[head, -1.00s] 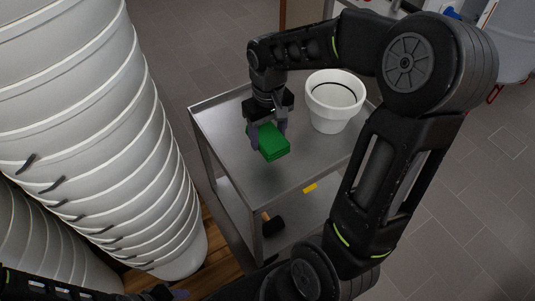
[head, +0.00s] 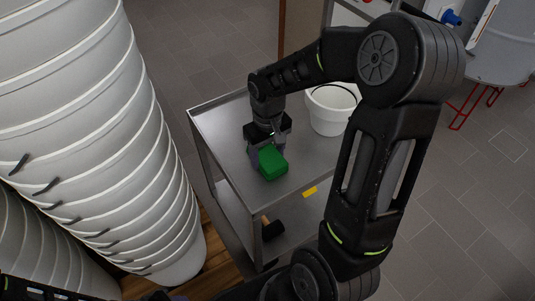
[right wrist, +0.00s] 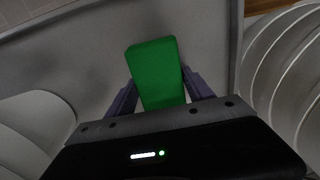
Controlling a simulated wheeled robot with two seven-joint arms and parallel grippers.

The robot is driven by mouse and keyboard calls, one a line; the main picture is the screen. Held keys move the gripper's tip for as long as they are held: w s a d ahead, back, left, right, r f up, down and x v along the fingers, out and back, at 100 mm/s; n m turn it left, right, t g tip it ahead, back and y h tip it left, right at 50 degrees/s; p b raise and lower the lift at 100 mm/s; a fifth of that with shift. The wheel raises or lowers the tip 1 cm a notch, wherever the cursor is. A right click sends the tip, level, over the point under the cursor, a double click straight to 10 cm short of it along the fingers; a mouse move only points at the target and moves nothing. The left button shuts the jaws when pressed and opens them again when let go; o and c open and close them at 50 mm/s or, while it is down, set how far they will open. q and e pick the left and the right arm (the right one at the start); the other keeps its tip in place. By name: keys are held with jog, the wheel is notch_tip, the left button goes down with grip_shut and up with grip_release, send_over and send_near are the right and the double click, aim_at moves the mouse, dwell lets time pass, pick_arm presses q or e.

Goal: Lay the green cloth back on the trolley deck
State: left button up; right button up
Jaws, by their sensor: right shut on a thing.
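The green cloth (head: 273,163) looks like a folded block and is at the trolley's top deck (head: 228,128), toward its front. My right gripper (head: 266,152) is shut on the cloth from above. In the right wrist view the cloth (right wrist: 156,72) sits between the two fingers (right wrist: 158,92) and extends beyond them over the grey deck. I cannot tell whether the cloth's underside touches the deck. My left gripper cannot be made out; only dark arm parts show at the lower left of the head view.
A white bucket (head: 328,112) stands on the deck, right of the cloth, partly behind my arm. A tall stack of white buckets (head: 110,130) is left of the trolley. A dark-headed mallet (head: 271,228) lies on the lower shelf. Deck left of the cloth is clear.

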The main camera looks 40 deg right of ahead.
aim_at(268, 155)
jog(key=shift+f, duration=0.2)
jog(key=o, duration=1.4)
jog(key=shift+c, duration=0.2)
jog(key=shift+r, duration=0.1)
jog(key=shift+r, duration=0.35)
notch_tip(268, 155, up, 12)
jog(key=p, duration=0.2)
jog(key=shift+f, duration=0.2)
